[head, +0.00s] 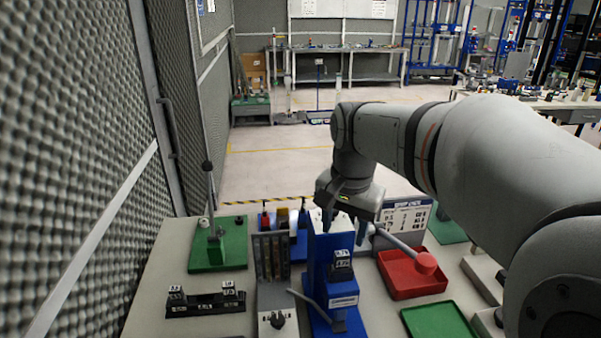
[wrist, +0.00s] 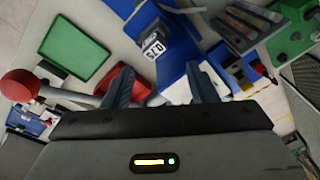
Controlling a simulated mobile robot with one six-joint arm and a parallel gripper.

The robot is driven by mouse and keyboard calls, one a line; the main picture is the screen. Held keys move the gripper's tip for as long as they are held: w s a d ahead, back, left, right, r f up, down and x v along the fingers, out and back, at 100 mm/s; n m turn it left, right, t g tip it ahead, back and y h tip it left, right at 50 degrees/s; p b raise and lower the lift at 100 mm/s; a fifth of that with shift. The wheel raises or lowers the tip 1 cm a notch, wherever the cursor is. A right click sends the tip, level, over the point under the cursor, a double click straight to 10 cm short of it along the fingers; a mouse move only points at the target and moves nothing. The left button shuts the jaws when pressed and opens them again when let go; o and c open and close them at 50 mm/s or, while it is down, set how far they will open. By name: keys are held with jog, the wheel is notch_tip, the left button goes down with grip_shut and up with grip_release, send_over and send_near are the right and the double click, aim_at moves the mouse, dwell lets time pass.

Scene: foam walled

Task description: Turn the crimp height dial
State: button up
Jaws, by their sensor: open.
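A blue bench press (head: 322,262) stands at the front middle of the table. A black block with white number labels (head: 341,266) sits on its front and looks like the crimp height dial; I cannot be sure. The same labelled block (wrist: 154,40) shows in the wrist view, beyond my fingertips. My gripper (wrist: 160,82) is open, its two blue-grey fingers apart with nothing held between them. In the head view my gripper (head: 335,215) is over the top of the press and partly hides it. A lever with a red ball (head: 426,263) reaches out to the right.
A red tray (head: 388,284) and a green tray (head: 438,318) lie right of the press. A grey slotted rack (head: 271,258) stands close on its left. A green base with an upright lever (head: 218,258) and a black labelled block (head: 205,303) are farther left.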

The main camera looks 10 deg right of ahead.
jog(key=w+r+m, duration=0.2)
jog(key=w, duration=0.1)
jog(key=w+r+m+p, duration=0.1)
jog(key=w+r+m, duration=0.1)
jog(key=w, duration=0.1)
jog(key=w+r+m+g, duration=0.1)
jog(key=w+r, duration=0.1)
jog(key=w, duration=0.1)
jog(key=shift+m+p, duration=0.35)
jog(key=shift+m, duration=0.05)
jog(key=shift+w, duration=0.2)
jog(key=shift+m, duration=0.3)
notch_tip(320, 180, down, 8)
jog(key=shift+r, duration=0.2)
jog(key=shift+c, duration=0.3)
jog(key=c, duration=0.9)
